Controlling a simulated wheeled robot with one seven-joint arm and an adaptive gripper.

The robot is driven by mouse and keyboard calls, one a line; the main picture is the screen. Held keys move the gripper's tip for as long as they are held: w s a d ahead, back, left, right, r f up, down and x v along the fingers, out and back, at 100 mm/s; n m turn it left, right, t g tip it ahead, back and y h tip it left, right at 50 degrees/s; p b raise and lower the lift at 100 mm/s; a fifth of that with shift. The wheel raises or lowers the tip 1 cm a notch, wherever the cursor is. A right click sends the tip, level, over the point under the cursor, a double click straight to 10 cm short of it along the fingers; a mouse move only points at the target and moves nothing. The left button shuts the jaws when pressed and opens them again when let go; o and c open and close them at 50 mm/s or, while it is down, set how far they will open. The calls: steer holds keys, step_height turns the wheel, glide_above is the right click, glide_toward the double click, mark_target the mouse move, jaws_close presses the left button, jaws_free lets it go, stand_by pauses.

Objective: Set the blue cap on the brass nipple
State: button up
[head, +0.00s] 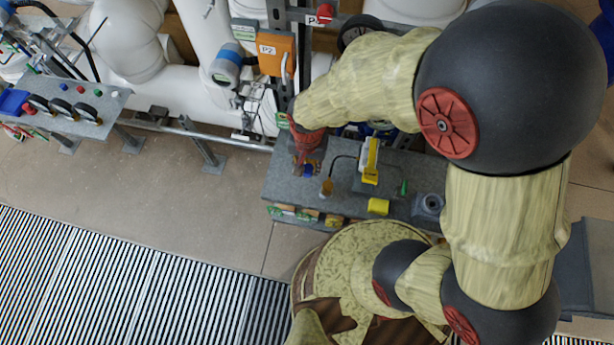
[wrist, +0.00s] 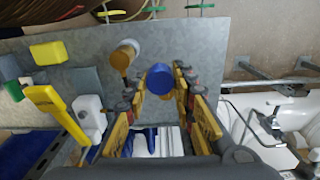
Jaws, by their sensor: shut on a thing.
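The blue cap (wrist: 160,79) is between the fingertips of my gripper (wrist: 160,84) in the wrist view, and the gripper is shut on it. In the head view the blue cap (head: 312,170) shows just below my gripper (head: 306,164), partly hidden by the fingers. The brass nipple (wrist: 121,62) stands on the grey bench, to the left of the cap in the wrist view and apart from it. In the head view the brass nipple (head: 327,187) is just right of and below the gripper. I cannot tell the cap's exact height above the bench.
The grey bench (head: 285,180) also carries a yellow-handled device (head: 371,160), a yellow block (head: 378,206), a green cone (head: 404,187) and a grey block with a round opening (head: 428,206). White pipes (head: 170,90) and an orange box (head: 276,54) stand behind the bench.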

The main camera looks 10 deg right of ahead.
steer(key=shift+w+a+m, duration=0.25)
steer(key=shift+w+m, duration=0.25)
steer(key=shift+m, duration=0.2)
steer(key=shift+w, duration=0.15)
steer(key=shift+w+d+f+b, duration=0.4)
steer(key=shift+w+b, duration=0.1)
steer(key=shift+w, duration=0.55)
steer(key=shift+w+d+f+b, duration=0.4)
steer(key=shift+w+f+b, duration=0.1)
steer(key=shift+w, duration=0.6)
steer(key=shift+w+d+f+b, duration=0.4)
steer(key=shift+w+b, duration=0.1)
steer(key=shift+w, duration=0.55)
steer(key=shift+f+b, duration=0.7)
steer(key=shift+f, duration=0.4)
steer(key=shift+s+f, duration=0.1)
steer(key=shift+f, duration=0.5)
steer(key=shift+f, duration=0.3)
steer(key=shift+f+b, duration=0.45)
steer(key=shift+b, duration=0.05)
steer(key=o, duration=1.1)
steer(key=shift+c, duration=0.2)
